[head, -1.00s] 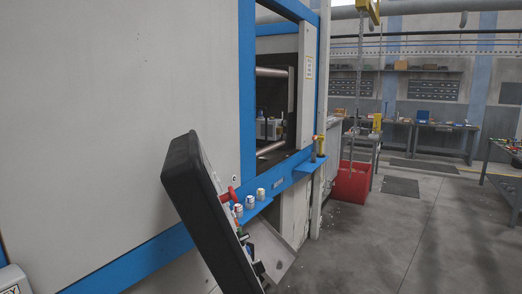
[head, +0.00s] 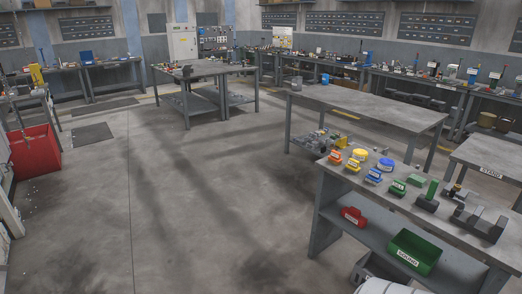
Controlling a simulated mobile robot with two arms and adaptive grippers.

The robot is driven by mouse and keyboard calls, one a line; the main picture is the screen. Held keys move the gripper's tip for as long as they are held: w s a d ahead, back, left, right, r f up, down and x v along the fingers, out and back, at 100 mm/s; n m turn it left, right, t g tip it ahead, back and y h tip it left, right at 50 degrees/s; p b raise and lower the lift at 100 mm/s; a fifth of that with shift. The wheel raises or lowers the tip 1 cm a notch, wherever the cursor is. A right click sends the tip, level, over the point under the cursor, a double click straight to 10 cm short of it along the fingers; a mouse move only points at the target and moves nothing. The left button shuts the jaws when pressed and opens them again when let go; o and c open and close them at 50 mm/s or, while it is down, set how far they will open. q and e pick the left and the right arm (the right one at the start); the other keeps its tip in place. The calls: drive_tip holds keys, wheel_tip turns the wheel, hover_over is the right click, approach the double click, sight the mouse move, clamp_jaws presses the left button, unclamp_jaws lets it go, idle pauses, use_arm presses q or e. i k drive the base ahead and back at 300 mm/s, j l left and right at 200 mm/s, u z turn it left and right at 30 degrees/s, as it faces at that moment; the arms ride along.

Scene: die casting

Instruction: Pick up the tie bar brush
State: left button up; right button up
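I cannot make out a tie bar brush in the head view; the items on the benches are small, and none is clearly a brush. The nearest workbench (head: 393,211) at the right carries several small labelled blocks or bins in orange, blue, yellow and green, and some dark metal parts (head: 481,222). Neither of my grippers is in view.
A red container (head: 35,151) is at the left. Open grey floor (head: 200,200) fills the middle.

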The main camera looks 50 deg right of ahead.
sight(352, 166)
drive_tip(key=z, duration=2.35)
drive_tip(key=i+j+z, duration=0.2)
drive_tip(key=i, duration=0.35)
drive_tip(key=i+j+z, duration=0.2)
drive_tip(key=i, duration=0.3)
drive_tip(key=j, duration=0.1)
